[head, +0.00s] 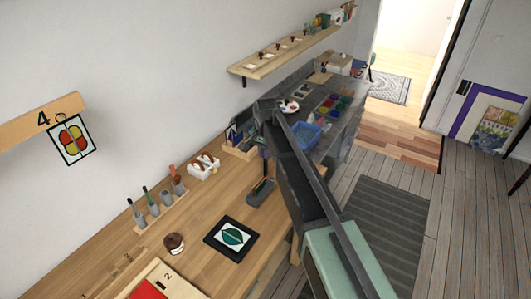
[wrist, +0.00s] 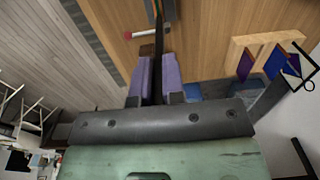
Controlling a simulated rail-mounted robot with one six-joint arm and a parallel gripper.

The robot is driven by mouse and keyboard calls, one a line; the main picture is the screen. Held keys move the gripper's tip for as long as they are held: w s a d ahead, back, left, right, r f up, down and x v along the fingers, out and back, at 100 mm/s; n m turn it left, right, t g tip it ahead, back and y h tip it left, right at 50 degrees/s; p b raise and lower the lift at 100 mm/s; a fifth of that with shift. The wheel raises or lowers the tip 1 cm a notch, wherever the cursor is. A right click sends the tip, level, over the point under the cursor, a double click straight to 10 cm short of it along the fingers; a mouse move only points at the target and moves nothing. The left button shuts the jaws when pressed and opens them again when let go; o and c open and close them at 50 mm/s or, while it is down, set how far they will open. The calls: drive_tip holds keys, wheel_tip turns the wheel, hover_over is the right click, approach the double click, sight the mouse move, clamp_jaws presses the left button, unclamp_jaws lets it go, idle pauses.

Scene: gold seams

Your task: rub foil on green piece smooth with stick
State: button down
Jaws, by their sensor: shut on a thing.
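The green piece (head: 232,235) is a rounded shape with pale lines across it, on a white square in a black-framed board (head: 215,250) on the wooden bench. I cannot make out the foil on it. In the wrist view my gripper (wrist: 156,60) has its two purple fingers close together on a thin dark stick (wrist: 158,40), which points away toward the bench. Most of the stick is hidden or dark. In the head view my arm hides most of the gripper, which is beyond the board, near the grey tray (head: 260,193).
Several tools stand in grey cups (head: 153,208) along the wall side. A white stick with a red end (wrist: 140,34) lies by the gripper. A wooden rack (wrist: 262,42) stands to its right.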

drive_tip(key=shift+s+a, duration=0.1)
drive_tip(key=shift+s+a, duration=0.3)
drive_tip(key=shift+s, duration=0.1)
drive_tip(key=shift+s+a, duration=0.3)
drive_tip(key=shift+s, duration=0.2)
drive_tip(key=shift+s, duration=0.1)
drive_tip(key=shift+s+a, duration=0.4)
drive_tip(key=shift+s, duration=0.05)
drive_tip(key=shift+s, duration=0.1)
drive_tip(key=shift+s+a, duration=0.3)
drive_tip(key=shift+s, duration=0.1)
drive_tip(key=shift+s+a, duration=0.1)
drive_tip(key=shift+s, duration=0.05)
